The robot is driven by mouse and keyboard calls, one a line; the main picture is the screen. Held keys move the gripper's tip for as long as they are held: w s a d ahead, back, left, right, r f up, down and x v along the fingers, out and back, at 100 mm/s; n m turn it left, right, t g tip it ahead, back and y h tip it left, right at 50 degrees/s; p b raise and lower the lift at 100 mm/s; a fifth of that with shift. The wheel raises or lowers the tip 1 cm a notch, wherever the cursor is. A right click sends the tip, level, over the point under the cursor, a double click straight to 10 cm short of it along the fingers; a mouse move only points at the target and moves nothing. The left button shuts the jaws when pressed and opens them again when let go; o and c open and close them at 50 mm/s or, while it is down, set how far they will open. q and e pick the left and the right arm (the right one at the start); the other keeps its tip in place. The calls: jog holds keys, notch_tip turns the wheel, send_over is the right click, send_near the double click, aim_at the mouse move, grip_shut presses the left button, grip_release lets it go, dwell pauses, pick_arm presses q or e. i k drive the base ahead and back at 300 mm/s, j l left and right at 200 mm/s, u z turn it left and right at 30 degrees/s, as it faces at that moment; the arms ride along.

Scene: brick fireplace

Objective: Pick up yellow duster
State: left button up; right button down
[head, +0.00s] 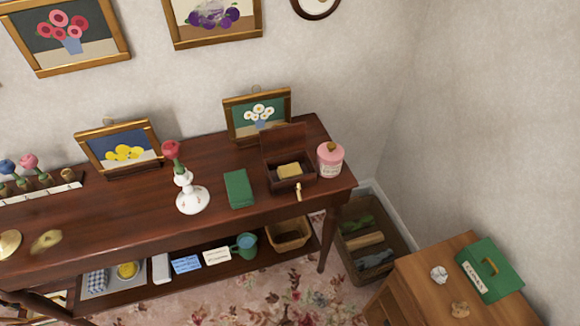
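Several yellow things show in the head view, and I cannot tell for sure which is the duster. A small folded-looking yellow piece (290,170) lies in an open dark wooden box (291,184) at the right end of the long dark table (110,219). A flat, crumpled-looking yellow-brown piece (46,241) lies on the table's left part. A rounded yellow thing (128,270) sits on a tray on the lower shelf, beside a checked cloth (97,281). Neither of my grippers is in view.
A white vase with a red flower (191,198), a green book (239,189) and a pink jar (330,160) stand or lie near the box. Framed pictures lean at the back. A wooden cabinet (430,283) with a green case (490,270) stands at lower right.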

aim_at(292, 170)
jog(key=k+j+z, duration=0.1)
jog(key=z, duration=0.25)
jog(key=k+z, duration=0.35)
jog(key=k+j+z, duration=0.1)
jog(key=z, duration=0.25)
